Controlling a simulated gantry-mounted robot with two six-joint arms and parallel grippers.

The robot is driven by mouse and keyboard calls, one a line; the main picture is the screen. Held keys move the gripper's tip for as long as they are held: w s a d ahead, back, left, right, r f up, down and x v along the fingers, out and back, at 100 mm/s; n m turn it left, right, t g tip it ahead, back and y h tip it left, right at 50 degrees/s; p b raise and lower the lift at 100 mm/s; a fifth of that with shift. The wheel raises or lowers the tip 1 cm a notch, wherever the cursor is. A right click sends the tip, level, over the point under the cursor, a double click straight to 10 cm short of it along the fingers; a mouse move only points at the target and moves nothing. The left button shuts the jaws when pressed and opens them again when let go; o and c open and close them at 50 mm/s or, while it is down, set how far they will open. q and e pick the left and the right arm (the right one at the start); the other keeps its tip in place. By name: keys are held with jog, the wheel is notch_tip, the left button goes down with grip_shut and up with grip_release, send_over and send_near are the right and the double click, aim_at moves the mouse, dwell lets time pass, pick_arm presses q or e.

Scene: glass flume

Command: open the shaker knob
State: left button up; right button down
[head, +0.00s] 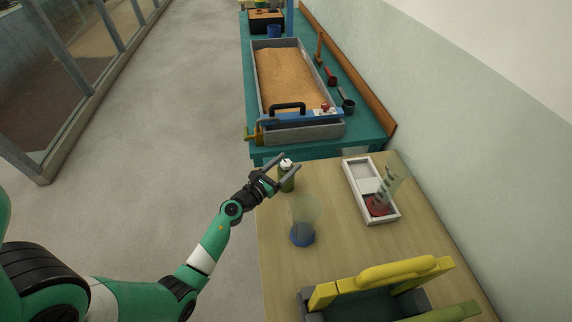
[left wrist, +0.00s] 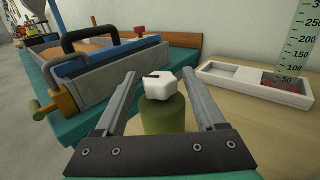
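The shaker is a green cylinder (head: 287,184) with a white lobed knob (head: 287,164) on top. It stands upright near the far left edge of the wooden table (head: 285,270). In the left wrist view the knob (left wrist: 160,88) has a small dark mark on its top, and the green body (left wrist: 163,115) shows below it. My left gripper (head: 290,158) is open, with one finger on each side of the shaker's top. In the left wrist view both fingers (left wrist: 159,74) stand apart from the knob with gaps at each side. My right gripper is not in view.
A clear vessel with a blue base (head: 302,236) stands near the shaker. A white tray (head: 352,184) and a graduated cylinder with a red base (head: 378,206) stand to the right. A yellow-handled box (head: 390,272) is in front. Beyond is a teal table with a sand flume (head: 290,80).

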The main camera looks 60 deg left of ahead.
pick_arm(q)
grip_shut()
jog(key=shift+a+f+m+t+h+b, duration=0.15)
jog(key=shift+m+t+h+b, duration=0.25)
jog(key=shift+m+h+b, duration=0.55)
jog(key=shift+m+t+h, duration=0.3)
jog(key=shift+m+h, duration=0.15)
jog(key=shift+h, duration=0.7)
jog(key=shift+o, duration=0.5)
grip_release()
jog(key=s+d+p, duration=0.1)
jog(key=s+d, duration=0.1)
jog(key=s, duration=0.9)
jog(key=shift+s+d+p, duration=0.15)
jog(key=shift+s+p, duration=0.1)
jog(key=shift+p, duration=0.15)
